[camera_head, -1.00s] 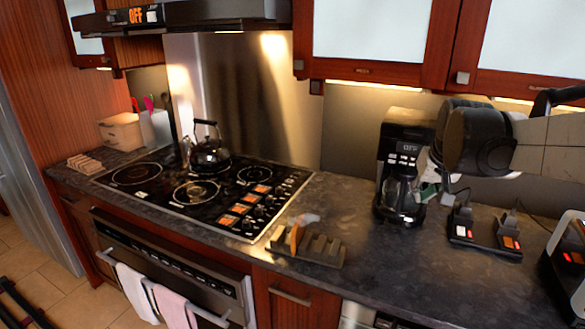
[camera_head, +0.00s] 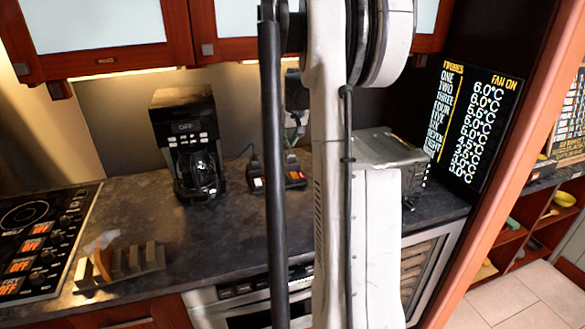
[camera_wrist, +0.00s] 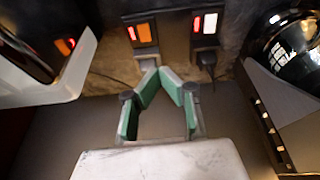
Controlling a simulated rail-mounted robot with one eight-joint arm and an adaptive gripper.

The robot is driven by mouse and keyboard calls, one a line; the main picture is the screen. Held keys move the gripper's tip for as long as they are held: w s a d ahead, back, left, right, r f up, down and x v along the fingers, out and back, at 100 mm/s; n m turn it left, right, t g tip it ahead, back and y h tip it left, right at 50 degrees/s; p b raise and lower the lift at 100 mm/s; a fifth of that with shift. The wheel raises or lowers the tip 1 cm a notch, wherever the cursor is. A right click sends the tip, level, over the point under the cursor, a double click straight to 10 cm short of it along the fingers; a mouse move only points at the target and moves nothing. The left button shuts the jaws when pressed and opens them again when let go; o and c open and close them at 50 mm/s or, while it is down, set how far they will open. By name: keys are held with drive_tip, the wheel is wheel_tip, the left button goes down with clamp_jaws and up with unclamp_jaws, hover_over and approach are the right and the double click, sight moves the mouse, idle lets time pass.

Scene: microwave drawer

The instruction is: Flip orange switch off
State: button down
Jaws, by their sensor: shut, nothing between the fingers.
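My gripper (camera_wrist: 163,72) has green finger pads, and its tips meet with nothing between them. In the wrist view the tips are just short of two small switch units on the counter, apart from them as far as I can tell. The left unit has an orange switch (camera_wrist: 145,32) beside a small red light. The right unit has a white switch (camera_wrist: 210,23) beside a red light. In the head view the orange switch (camera_head: 294,176) is on the right unit, close beside my arm. My arm crosses the picture there, and the fingertips cannot be made out.
A coffee maker (camera_head: 178,118) stands left of the units. A grey metal appliance (camera_head: 388,147) stands to the right, partly behind my arm. A slotted rack (camera_head: 130,263) and the stovetop (camera_head: 40,235) are farther left. Bare counter (camera_head: 215,230) lies in front.

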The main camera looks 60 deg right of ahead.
sight(294, 173)
drive_tip(key=d, duration=0.1)
drive_tip(key=s+d+f, duration=0.1)
drive_tip(key=d, duration=0.1)
drive_tip(key=shift+s+d+f, duration=0.2)
drive_tip(key=p+x, duration=0.1)
drive_tip(key=x, duration=1.1)
drive_tip(key=shift+s+a+f+p, duration=0.15)
drive_tip(key=shift+f+p, duration=0.15)
drive_tip(key=shift+p, duration=0.1)
drive_tip(key=shift+f, duration=0.7)
